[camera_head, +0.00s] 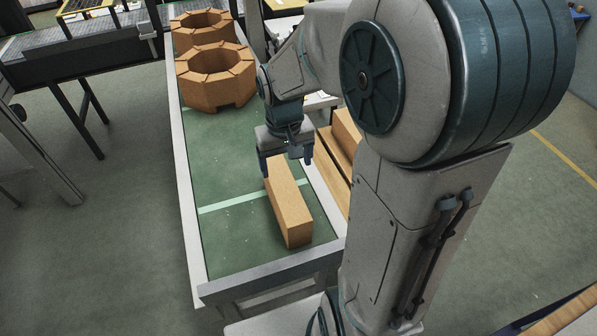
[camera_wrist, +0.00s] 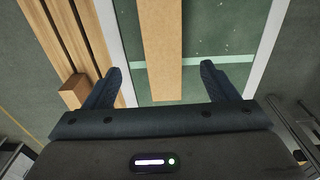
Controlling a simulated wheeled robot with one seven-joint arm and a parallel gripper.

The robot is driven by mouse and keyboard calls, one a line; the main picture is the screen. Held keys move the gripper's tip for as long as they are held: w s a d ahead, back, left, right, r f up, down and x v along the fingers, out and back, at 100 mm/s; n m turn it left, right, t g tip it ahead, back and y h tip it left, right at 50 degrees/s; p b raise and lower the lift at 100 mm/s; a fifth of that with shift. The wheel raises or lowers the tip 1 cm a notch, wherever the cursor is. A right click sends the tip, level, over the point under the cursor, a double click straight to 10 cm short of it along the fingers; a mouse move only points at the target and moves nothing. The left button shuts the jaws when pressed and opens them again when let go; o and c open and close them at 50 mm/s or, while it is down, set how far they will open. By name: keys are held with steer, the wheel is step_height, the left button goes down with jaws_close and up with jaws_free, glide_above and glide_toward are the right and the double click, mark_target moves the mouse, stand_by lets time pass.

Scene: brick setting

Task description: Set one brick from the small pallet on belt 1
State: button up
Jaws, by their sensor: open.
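A long tan brick (camera_head: 291,212) lies flat on the green belt (camera_head: 225,235), across a pale stripe near the belt's near end. My gripper (camera_head: 286,161) is open above the brick's far end, with one finger on each side. In the wrist view the same brick (camera_wrist: 160,45) runs between my spread fingers (camera_wrist: 160,70), with a gap on both sides and no contact seen. The small wooden pallet (camera_head: 335,172) stands close along the belt's right side, and a brick (camera_head: 346,129) sits on it, partly hidden by my arm. No label for belt 1 is readable.
Two ring-shaped brick stacks (camera_head: 215,76) stand on the far part of the belt. A pale rail (camera_head: 183,190) edges the belt. Left of the brick the belt surface is bare. Another dark-framed conveyor (camera_head: 75,62) stands at the upper left.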

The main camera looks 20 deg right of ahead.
steer(key=s+r+t, duration=0.3)
steer(key=s+r, duration=0.4)
steer(key=s, duration=0.5)
steer(key=shift+s+r, duration=0.25)
steer(key=shift+r, duration=0.1)
steer(key=shift+c, duration=0.3)
